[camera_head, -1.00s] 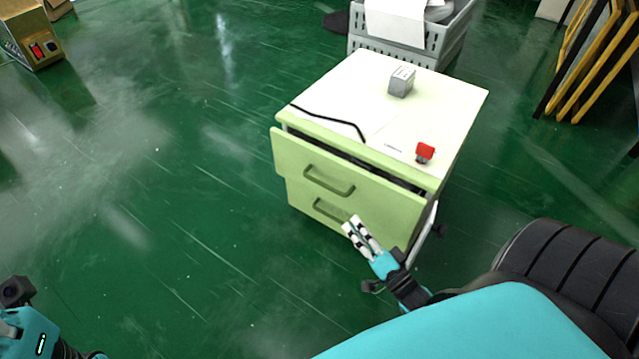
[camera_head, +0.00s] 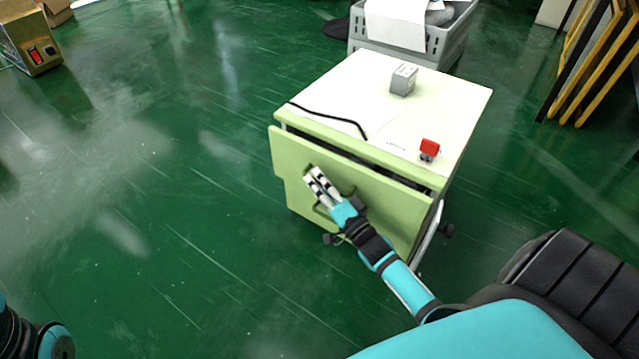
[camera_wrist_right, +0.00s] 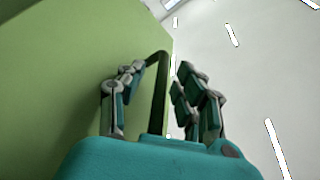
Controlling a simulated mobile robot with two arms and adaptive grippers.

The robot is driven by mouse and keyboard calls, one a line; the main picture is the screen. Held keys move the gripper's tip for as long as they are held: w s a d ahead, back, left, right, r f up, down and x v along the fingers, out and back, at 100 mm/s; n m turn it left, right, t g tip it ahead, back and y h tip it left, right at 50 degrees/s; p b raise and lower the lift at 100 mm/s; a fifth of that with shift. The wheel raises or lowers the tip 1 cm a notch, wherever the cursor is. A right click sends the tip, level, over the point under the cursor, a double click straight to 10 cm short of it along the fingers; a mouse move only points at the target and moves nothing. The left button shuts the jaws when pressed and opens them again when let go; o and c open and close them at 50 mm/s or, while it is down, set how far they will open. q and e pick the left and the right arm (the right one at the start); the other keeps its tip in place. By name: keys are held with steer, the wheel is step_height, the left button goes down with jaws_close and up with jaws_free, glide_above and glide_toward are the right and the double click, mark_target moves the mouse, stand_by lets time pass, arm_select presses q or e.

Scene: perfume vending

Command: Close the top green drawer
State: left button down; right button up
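The green cabinet's top drawer (camera_head: 385,195) is pulled out a little, with a dark gap between its front and the white-topped cabinet body. My right gripper (camera_head: 318,182) is at the drawer front, over the drawer's handle, and partly hides it. In the right wrist view the dark green handle (camera_wrist_right: 160,95) runs between the two sets of fingers of my right gripper (camera_wrist_right: 155,92). The fingers stand apart, and I cannot tell whether they touch the handle. The lower drawer is mostly hidden. Of my left arm only a part shows at the bottom left.
On the cabinet top (camera_head: 345,85) are a grey box (camera_head: 403,80), a red-topped object (camera_head: 430,149) and a black cable (camera_head: 330,117). A grey crate (camera_head: 440,42) stands behind. Yellow and black frames (camera_head: 585,65) lean at the right.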

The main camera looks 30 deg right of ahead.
mark_target(334, 178)
steer(key=shift+c, duration=0.2)
jaws_close()
steer(key=d, duration=0.1)
steer(key=w+d, duration=0.1)
steer(key=d, duration=0.1)
steer(key=shift+w+d, duration=0.3)
steer(key=shift+d, duration=0.1)
steer(key=shift+o, duration=0.2)
jaws_free()
